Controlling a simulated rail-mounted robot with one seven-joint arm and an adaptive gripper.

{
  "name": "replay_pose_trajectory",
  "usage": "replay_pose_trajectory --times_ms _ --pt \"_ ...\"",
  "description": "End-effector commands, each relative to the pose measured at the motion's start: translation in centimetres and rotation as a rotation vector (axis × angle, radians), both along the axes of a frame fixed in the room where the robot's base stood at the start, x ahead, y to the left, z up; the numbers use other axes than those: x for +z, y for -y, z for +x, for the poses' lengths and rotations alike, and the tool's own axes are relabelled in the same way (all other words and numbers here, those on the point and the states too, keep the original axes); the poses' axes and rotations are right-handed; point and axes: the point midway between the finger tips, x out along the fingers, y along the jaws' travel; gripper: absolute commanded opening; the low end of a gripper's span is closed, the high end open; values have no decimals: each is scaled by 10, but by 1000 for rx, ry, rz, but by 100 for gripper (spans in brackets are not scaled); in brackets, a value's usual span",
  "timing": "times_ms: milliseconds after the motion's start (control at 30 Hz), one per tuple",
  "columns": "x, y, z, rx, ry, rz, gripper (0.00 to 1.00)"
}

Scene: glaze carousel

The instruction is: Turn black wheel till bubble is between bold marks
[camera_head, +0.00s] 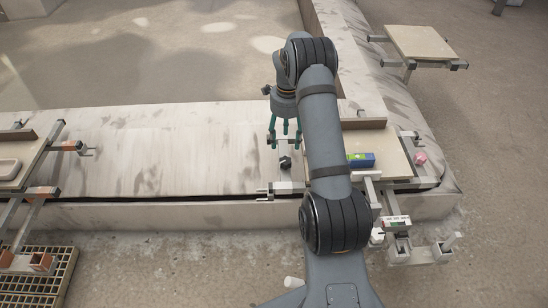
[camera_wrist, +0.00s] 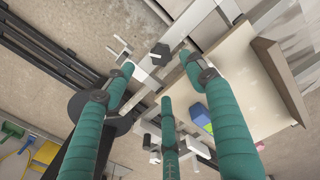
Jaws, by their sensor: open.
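A small black wheel (camera_head: 285,162) sits on a metal bar at the left side of a pale board's frame; in the wrist view it is the dark knob (camera_wrist: 160,52). My gripper (camera_head: 285,142) is open above the wheel, with its three teal fingers pointing down. In the wrist view the wheel shows beyond the fingertips (camera_wrist: 160,74), towards the top, with no clear contact. A blue block with a bright green part (camera_head: 361,160), perhaps the level, lies on the board; it also shows in the wrist view (camera_wrist: 197,112). The bubble and bold marks are too small to tell.
A small white device (camera_head: 396,222) is at the frame's front. Another framed board (camera_head: 20,165) stands left, and one (camera_head: 422,42) at the back right. The pale track (camera_head: 170,150) between is bare.

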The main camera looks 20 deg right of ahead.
Motion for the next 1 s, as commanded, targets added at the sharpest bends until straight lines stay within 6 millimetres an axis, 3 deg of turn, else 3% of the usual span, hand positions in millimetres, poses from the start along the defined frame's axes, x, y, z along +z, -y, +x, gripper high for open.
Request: replay_pose_trajectory --times_ms 600,1000 --pt "-93 0 -1 13 -2 0 55" --pt "-102 1 -1 13 0 -1 55"
